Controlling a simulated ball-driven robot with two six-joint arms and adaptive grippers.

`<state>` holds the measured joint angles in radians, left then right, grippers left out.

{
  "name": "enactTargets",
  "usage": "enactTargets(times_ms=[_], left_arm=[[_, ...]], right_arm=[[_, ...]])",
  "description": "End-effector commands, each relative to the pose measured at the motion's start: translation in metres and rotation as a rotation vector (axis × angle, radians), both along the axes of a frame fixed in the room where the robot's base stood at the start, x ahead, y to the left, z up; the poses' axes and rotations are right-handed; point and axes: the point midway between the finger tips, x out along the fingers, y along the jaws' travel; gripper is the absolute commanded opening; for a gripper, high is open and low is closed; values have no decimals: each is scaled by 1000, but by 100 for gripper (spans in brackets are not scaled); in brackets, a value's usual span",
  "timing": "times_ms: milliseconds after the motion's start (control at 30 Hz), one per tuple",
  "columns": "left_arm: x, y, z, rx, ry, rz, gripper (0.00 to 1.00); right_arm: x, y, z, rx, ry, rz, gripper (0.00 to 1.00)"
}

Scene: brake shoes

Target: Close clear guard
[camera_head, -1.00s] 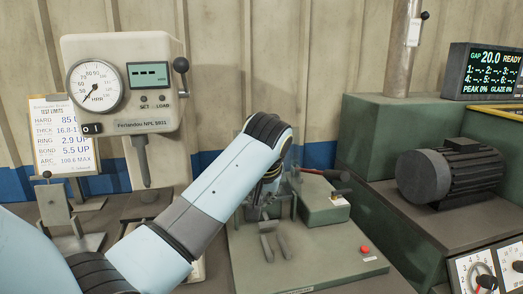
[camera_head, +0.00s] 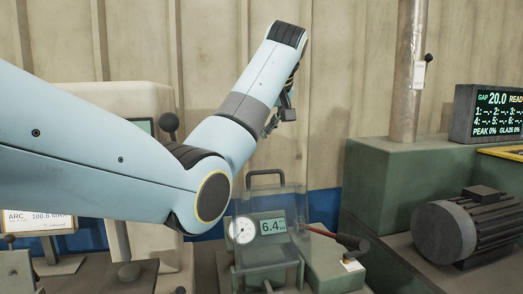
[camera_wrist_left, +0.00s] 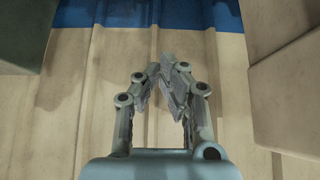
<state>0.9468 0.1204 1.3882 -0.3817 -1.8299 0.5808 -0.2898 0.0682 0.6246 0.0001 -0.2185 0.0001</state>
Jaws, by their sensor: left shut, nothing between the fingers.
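The clear guard (camera_head: 244,256) is a see-through panel with a dark handle (camera_head: 266,173) on its top edge. In the head view it stands at lower centre, across a round dial and a display reading 6.4; whether it is fully down cannot be told. My left gripper (camera_head: 271,124) is raised above the guard and apart from it, in front of the wall. In the left wrist view its fingers (camera_wrist_left: 170,82) are shut and empty, with only wall behind them. My right gripper is not in view.
A red-handled lever (camera_head: 335,238) sticks out right of the guard. A motor (camera_head: 470,227) and a green block (camera_head: 390,185) stand further right. The gauge machine (camera_head: 150,235) at left is partly hidden by my left arm.

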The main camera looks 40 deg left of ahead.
Motion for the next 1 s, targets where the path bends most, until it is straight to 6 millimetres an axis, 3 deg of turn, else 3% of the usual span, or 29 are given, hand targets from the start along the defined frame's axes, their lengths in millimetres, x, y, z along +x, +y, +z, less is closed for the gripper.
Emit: enactTargets(times_ms=[167,400,567,800,1000], left_arm=[[7,10,-16,1,5,1,0],[26,32,-54,0,6,0,0],[37,45,-78,0,5,0,0],[19,22,-87,-1,2,-2,0],[13,16,-91,0,1,-1,0]], right_arm=[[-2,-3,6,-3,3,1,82],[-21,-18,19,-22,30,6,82],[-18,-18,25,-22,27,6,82],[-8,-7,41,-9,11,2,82],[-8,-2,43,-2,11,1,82]])
